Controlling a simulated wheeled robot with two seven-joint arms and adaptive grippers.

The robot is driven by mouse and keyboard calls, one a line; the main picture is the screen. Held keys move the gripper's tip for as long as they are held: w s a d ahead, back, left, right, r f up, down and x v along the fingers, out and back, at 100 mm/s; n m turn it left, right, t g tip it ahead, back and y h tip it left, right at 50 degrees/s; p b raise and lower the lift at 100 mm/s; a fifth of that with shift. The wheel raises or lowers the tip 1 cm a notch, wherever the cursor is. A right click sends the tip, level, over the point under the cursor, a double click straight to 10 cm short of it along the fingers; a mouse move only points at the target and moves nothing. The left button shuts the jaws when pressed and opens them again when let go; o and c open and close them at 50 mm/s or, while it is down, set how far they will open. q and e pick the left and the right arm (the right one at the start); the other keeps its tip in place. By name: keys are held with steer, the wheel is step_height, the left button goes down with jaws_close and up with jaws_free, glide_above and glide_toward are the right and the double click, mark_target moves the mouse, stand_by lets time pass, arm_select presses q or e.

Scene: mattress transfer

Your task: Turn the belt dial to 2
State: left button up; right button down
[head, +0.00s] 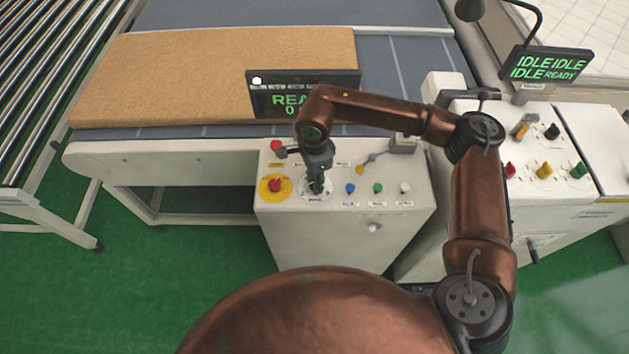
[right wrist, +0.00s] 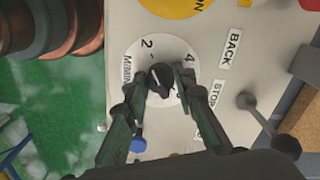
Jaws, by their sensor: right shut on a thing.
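The belt dial is a dark knob (right wrist: 161,76) on a round white plate (right wrist: 142,62) with numbers, of which 2 and 4 are readable in the right wrist view. In the head view the dial plate (head: 312,194) sits on the white control box (head: 345,230), between the red button on yellow and the blue button. My right gripper (head: 316,184) reaches down onto the dial; in the right wrist view its fingers (right wrist: 160,82) are on either side of the knob and shut on it. Which number the knob points at is unclear. My left gripper is not in view.
A red emergency button (head: 275,185) on yellow is left of the dial. Blue (head: 350,188), green (head: 378,188) and white (head: 405,188) buttons are right of it. A lever (head: 372,159) stands behind. A brown mattress (head: 190,80) lies on the belt behind a display (head: 268,101).

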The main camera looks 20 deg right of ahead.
steer(key=shift+w, duration=0.1)
steer(key=c, duration=1.6)
jaws_free()
step_height(320, 180, up, 12)
steer(key=shift+r, duration=0.1)
